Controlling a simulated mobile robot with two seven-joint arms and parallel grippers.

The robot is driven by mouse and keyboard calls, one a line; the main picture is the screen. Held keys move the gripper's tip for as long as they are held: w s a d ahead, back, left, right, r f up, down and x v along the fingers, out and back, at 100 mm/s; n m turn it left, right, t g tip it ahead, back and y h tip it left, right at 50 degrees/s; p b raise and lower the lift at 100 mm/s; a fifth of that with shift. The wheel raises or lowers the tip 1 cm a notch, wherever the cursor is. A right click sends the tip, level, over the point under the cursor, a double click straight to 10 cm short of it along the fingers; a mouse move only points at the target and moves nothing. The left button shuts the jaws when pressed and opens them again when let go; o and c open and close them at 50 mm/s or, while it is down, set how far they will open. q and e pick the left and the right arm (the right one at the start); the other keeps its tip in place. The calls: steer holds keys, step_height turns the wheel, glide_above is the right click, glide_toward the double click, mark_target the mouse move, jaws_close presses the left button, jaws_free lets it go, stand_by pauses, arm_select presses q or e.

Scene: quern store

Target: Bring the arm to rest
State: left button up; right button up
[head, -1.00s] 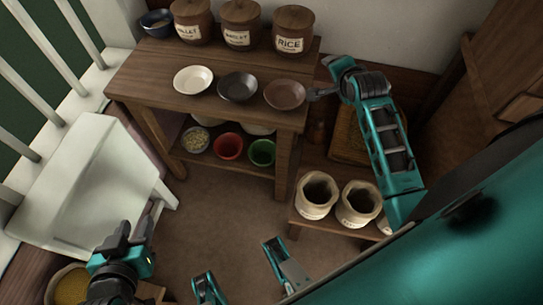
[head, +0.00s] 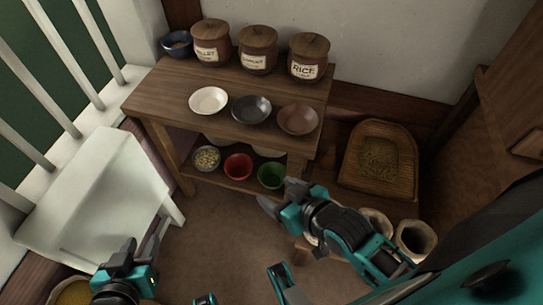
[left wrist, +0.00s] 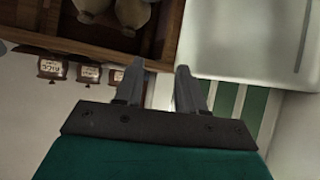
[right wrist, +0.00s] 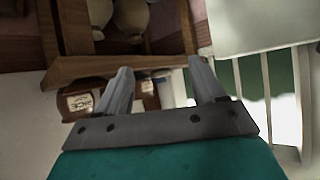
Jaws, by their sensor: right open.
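My right arm's teal gripper (head: 275,203) is in front of the right end of the wooden table, in the head view, low near the green bowl (head: 271,175). Whether it touches anything cannot be told. Its two fingers stand apart with nothing between them in the right wrist view (right wrist: 160,82). My left gripper (head: 138,248) is at the lower left, beside the white basin (head: 95,195). Its fingers are apart and empty in the left wrist view (left wrist: 157,85).
The wooden table (head: 160,95) holds lidded jars, a white bowl (head: 208,101), a black bowl (head: 251,109) and a brown bowl (head: 298,119). Sacks (head: 415,240) stand at right, partly behind my right arm. A woven tray (head: 380,160) leans behind. Floor is clear mid-front.

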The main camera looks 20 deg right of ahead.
arm_select(q)
step_height(320, 180, up, 8)
steer(key=s+a+p, duration=0.1)
steer(key=a+p, duration=0.1)
steer(key=p, duration=0.9)
steer(key=shift+a+y+p, duration=0.35)
steer(key=shift+a+y, duration=0.05)
arm_select(e)
step_height(320, 180, up, 8)
steer(key=s+d+h, duration=0.1)
steer(key=d, duration=0.1)
steer(key=shift+s+d, duration=0.25)
steer(key=shift+d, duration=0.15)
arm_select(q)
steer(key=shift+s, duration=0.1)
